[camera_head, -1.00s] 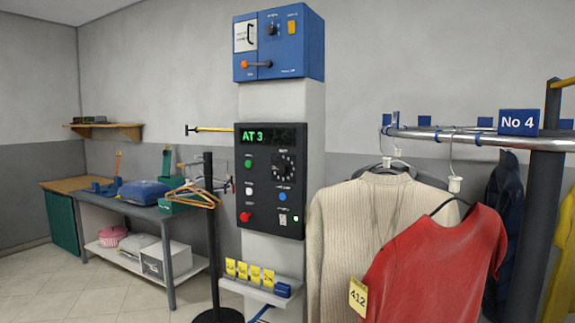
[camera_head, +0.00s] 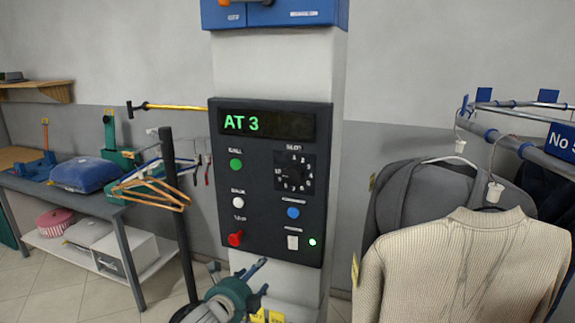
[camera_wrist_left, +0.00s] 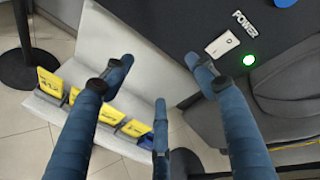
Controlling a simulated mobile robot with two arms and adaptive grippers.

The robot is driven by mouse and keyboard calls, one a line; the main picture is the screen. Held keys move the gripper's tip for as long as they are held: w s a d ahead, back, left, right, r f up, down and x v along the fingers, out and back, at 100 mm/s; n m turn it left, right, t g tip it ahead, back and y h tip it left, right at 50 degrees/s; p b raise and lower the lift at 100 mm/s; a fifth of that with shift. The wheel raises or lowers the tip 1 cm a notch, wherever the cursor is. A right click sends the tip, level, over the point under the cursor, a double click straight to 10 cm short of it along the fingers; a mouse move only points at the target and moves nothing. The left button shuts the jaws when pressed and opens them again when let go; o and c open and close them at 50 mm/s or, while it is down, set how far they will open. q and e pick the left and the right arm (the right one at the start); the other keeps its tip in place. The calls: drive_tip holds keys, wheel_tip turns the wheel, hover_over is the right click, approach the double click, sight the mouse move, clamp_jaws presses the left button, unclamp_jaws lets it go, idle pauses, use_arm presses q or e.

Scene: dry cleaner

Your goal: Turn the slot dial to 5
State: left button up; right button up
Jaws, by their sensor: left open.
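The slot dial (camera_head: 294,172) is a dark round knob ringed by pale marks, on the right half of the black control panel (camera_head: 261,200). Its pointer is too dark to read. The green display (camera_head: 241,123) above reads "AT 3". My left gripper (camera_head: 241,272) is at the bottom of the head view, below the panel's lower edge, clear of the dial. Its fingers are spread and empty, which also shows in the left wrist view (camera_wrist_left: 158,75). There the dial is out of frame, and the panel's lower part shows at the upper right. My right gripper is not in view.
A white power switch (camera_wrist_left: 222,43) sits beside a lit green lamp (camera_wrist_left: 249,60). Yellow tags (camera_wrist_left: 84,108) stand on a shelf below. Hanging clothes (camera_head: 480,262) crowd the right.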

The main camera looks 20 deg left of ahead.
sight(291, 179)
use_arm(q)
drive_tip(key=s+d+r+m+t+h+p, duration=0.1)
drive_tip(key=d+r+m+t, duration=0.2)
drive_tip(key=r, duration=1)
drive_tip(key=s+d+r+m+h+p, duration=0.1)
drive_tip(key=s+d+r+m+p, duration=0.3)
drive_tip(key=r, duration=1)
drive_tip(key=shift+m, duration=0.5)
drive_tip(key=w+p, duration=0.1)
drive_tip(key=w, duration=1)
drive_tip(key=shift+w, duration=0.9)
drive_tip(key=shift+w+d+f, duration=0.1)
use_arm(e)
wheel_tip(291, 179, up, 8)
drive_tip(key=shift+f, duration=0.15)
use_arm(q)
drive_tip(key=shift+c, duration=0.3)
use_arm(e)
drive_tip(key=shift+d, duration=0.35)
use_arm(q)
drive_tip(key=shift+f, duration=0.1)
drive_tip(key=c, duration=1.1)
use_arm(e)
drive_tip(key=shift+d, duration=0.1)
